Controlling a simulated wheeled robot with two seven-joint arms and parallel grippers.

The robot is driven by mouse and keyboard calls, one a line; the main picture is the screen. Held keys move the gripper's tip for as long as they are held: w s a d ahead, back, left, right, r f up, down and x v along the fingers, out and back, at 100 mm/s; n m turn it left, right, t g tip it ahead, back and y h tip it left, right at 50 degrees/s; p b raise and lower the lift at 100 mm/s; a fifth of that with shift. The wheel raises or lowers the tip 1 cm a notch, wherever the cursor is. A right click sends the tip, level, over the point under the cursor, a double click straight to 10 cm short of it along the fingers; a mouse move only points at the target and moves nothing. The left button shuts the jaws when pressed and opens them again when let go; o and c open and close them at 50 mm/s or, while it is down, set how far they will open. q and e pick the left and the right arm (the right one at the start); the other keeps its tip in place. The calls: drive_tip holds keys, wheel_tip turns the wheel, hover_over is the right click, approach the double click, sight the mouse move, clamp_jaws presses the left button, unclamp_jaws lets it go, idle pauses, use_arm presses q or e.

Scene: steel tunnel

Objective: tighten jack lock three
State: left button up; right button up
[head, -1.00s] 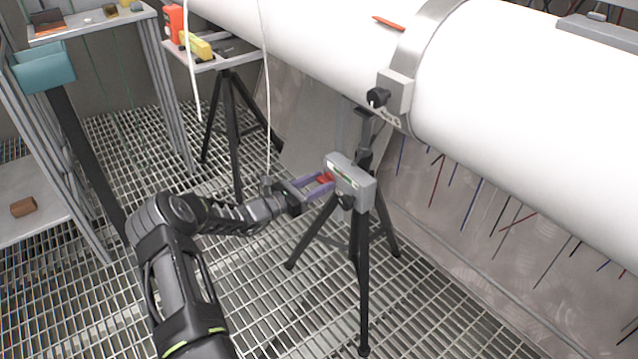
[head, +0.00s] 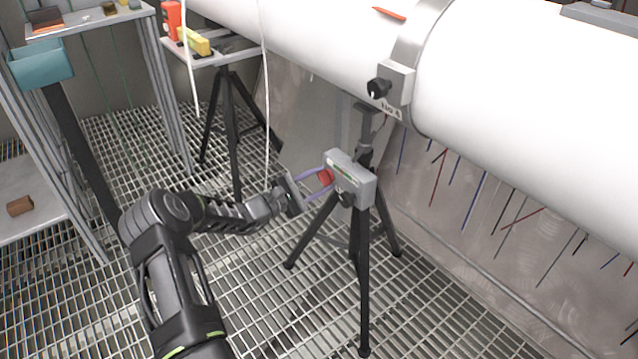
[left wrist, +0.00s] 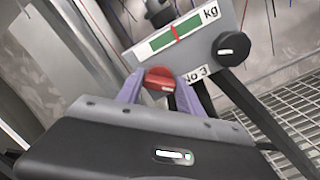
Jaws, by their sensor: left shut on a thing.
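The jack lock is a red knob (head: 325,177) on the left face of a grey box (head: 350,183) on a black tripod stand (head: 362,270). In the left wrist view the red knob (left wrist: 160,78) sits beside a label "No 3" (left wrist: 195,75). The box face (left wrist: 205,50) carries a kg gauge (left wrist: 175,35), its red needle standing within a green band, and a black knob (left wrist: 232,47). My left gripper (head: 321,184) has its purple fingers on either side of the red knob and is shut on it. My right gripper is not in view.
A large white pipe (head: 520,130) with a grey clamp (head: 396,82) runs above the stand. Another tripod (head: 232,110) holds a tray with a yellow item (head: 194,41). A shelf (head: 35,185) stands at left. White cords hang near my arm. The floor is open grating.

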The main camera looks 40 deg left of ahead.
use_arm(q)
drive_tip(key=m, duration=0.1)
drive_tip(key=m+b, duration=0.1)
drive_tip(key=m, duration=0.1)
drive_tip(key=m+b, duration=0.1)
drive_tip(key=shift+d+f+m, duration=0.1)
drive_tip(key=shift+f+m, duration=0.15)
drive_tip(key=shift+m, duration=0.15)
drive_tip(key=m+b, duration=0.3)
drive_tip(key=m, duration=0.1)
drive_tip(key=shift+m, duration=0.3)
drive_tip(key=o, duration=1.4)
drive_tip(key=shift+s+r, duration=0.1)
drive_tip(key=p+v, duration=0.1)
drive_tip(key=v, duration=0.6)
drive_tip(key=shift+s, duration=0.3)
